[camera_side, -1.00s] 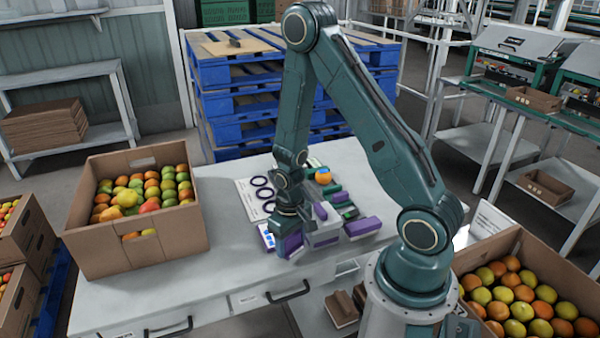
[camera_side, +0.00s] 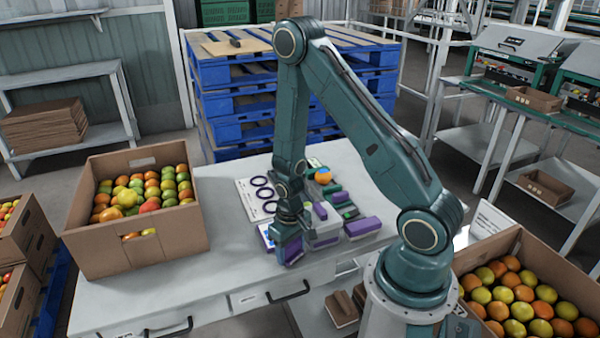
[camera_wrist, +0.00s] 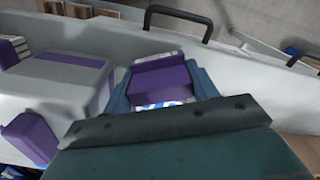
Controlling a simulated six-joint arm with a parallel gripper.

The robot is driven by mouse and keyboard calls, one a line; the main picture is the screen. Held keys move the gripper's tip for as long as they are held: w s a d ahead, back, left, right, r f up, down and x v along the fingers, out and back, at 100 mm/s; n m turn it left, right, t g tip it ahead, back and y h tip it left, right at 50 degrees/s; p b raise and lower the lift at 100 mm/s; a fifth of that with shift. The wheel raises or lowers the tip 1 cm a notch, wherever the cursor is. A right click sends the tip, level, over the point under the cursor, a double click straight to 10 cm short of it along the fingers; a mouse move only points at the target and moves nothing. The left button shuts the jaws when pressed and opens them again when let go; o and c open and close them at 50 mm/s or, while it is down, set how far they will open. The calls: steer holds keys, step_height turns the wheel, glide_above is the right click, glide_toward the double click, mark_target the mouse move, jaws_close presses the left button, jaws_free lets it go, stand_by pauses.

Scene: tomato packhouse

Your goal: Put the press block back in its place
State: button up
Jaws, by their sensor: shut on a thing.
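My gripper (camera_side: 290,247) is shut on a purple block, which I take for the press block (camera_side: 294,254). It is low over the front part of the white table (camera_side: 225,280), beside a grey and purple fixture (camera_side: 325,236). In the wrist view the purple block (camera_wrist: 163,78) sits between the two teal fingers of my gripper (camera_wrist: 162,85). A blue and white patch shows beneath it. The fixture (camera_wrist: 62,72) is left of it there. I cannot tell whether the block touches the table.
A grey and purple block (camera_side: 362,227) and several green and purple pieces lie right of and behind the fixture, with an orange tomato (camera_side: 323,176). A sheet with dark rings (camera_side: 243,196) lies behind. A tomato carton (camera_side: 185,240) stands left; bare table lies between.

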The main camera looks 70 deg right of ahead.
steer(key=shift+f, duration=0.4)
stand_by(0.4)
steer(key=o, duration=0.9)
steer(key=c, duration=0.3)
steer(key=shift+r, duration=3.5)
steer(key=shift+r, duration=0.1)
